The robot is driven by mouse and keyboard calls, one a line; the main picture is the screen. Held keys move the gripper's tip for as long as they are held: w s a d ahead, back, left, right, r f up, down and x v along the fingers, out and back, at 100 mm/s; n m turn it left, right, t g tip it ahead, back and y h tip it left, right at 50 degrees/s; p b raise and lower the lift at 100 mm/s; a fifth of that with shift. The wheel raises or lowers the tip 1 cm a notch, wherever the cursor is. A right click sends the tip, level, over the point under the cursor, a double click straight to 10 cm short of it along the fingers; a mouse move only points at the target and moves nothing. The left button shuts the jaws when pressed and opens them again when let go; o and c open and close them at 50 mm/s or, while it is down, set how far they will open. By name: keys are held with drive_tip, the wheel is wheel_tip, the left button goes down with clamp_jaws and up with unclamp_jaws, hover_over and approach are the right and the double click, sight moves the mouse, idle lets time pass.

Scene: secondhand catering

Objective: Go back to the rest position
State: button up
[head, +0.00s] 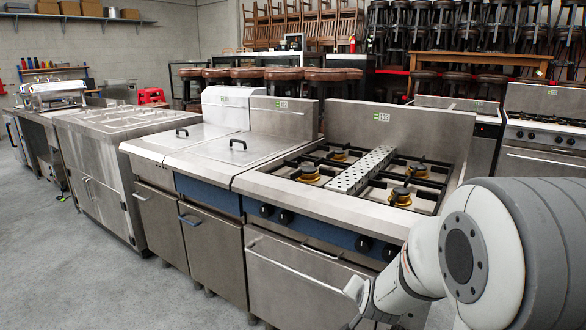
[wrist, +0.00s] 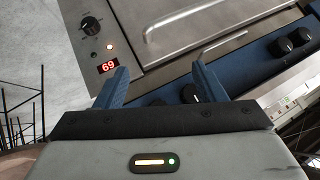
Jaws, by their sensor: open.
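My gripper (wrist: 155,85) shows in the wrist view with its two blue fingers spread apart and nothing between them. Beyond the fingers is the steel and blue front of a cooking appliance (wrist: 240,70), with black knobs and a red display (wrist: 108,66) reading 69. In the head view my arm fills the lower right, in front of the gas range (head: 300,262). The fingertips are hidden or out of frame in the head view. I cannot tell the exact gap between the fingers and the appliance front.
The range has several burners (head: 400,196) on top. Lidded fryer units (head: 207,150) and a steel counter unit (head: 100,165) stand to its left. Brown stools (head: 270,75) and stacked chairs are behind. The grey floor (head: 75,270) at the left front is clear.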

drive_tip(key=s+a+r+n+g+y+p, duration=0.1)
drive_tip(key=s+r+n+g+p, duration=0.5)
drive_tip(key=s+r+p, duration=0.6)
drive_tip(key=s+a+r+n, duration=0.1)
drive_tip(key=s+r, duration=0.9)
drive_tip(key=s, duration=0.2)
drive_tip(key=shift+s+r+n+g, duration=0.15)
drive_tip(key=shift+r+n+g, duration=0.05)
drive_tip(key=shift+n+g, duration=0.2)
